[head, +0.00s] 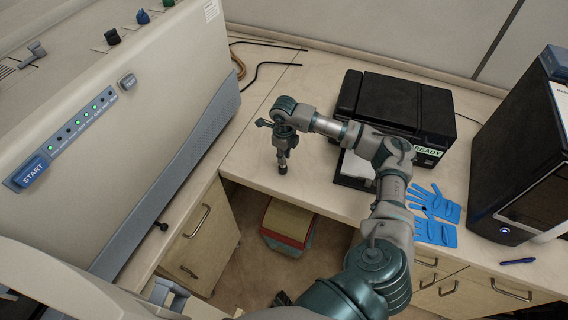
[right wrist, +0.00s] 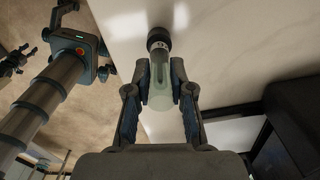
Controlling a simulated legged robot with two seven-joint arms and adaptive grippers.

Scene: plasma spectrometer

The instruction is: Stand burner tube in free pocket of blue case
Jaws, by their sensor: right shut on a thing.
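My right gripper (head: 283,152) is over the bench near its front edge, pointing down. In the right wrist view the right gripper (right wrist: 160,82) is shut on the burner tube, with a finger on each side. The burner tube (right wrist: 160,95) is clear, pale glass with a dark end piece (right wrist: 158,38) beyond the fingertips. In the head view only that dark lower end of the tube (head: 282,169) shows clearly. A dark gripper-like shape, probably my left gripper (right wrist: 14,62), is at the left edge of the right wrist view, too small to judge. I cannot make out the blue case.
The beige spectrometer (head: 150,90) fills the left. A black printer (head: 395,105) stands on the bench at the back, right of my gripper. Blue gloves (head: 435,215) and a black computer (head: 525,150) are farther right. Bench (head: 255,130) around the tube looks clear.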

